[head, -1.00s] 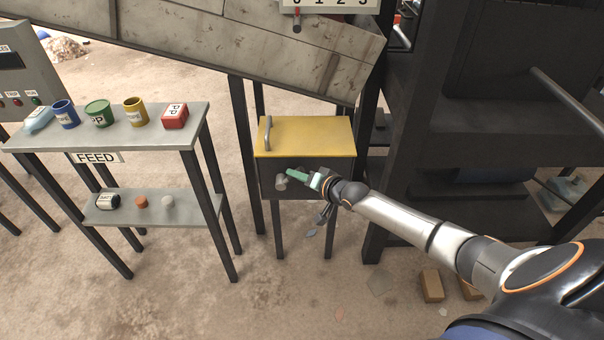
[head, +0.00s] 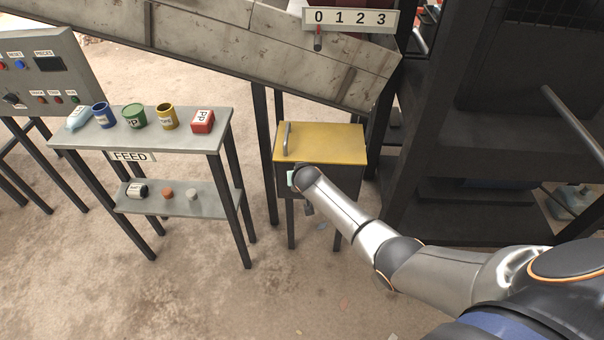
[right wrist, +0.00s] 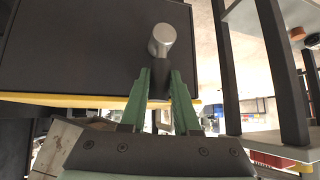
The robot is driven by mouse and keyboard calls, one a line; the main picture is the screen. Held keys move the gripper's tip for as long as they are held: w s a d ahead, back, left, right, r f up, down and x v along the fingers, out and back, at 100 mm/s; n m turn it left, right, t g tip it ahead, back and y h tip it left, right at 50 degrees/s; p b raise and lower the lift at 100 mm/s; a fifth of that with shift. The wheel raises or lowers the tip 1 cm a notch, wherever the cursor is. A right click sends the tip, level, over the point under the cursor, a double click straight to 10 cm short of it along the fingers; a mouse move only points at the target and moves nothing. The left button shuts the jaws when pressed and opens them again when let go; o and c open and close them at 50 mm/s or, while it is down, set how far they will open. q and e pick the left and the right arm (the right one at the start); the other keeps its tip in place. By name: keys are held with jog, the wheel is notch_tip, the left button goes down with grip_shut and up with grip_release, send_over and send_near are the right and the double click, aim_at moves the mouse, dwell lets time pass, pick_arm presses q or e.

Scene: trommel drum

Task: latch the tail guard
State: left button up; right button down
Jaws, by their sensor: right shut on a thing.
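The yellow tail guard lid (head: 325,143) lies flat on a dark box (head: 348,183) in the head view, with a grey bar handle (head: 287,139) at its left end. My right gripper (right wrist: 160,76) is at the front of this box, its green fingers shut on a latch lever (right wrist: 162,42) with a rounded silver end and a dark stem between the fingers. The left gripper is not in view.
The feed table (head: 190,140) with several containers stands left of the box, and its lower shelf (head: 215,203) holds small items. A sloped metal drum casing (head: 200,40) hangs above and behind. A dark machine frame (head: 440,215) stands close on the right.

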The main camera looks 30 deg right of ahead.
jog(key=shift+w+a+h, duration=0.15)
jog(key=shift+a+h, duration=0.15)
dwell(0.4)
jog(key=c, duration=0.7)
grip_release()
jog(key=shift+o, duration=0.2)
jog(key=p+v, duration=0.4)
jog(key=v, duration=0.8)
jog(key=shift+r+p, duration=0.35)
jog(key=shift+a, duration=0.1)
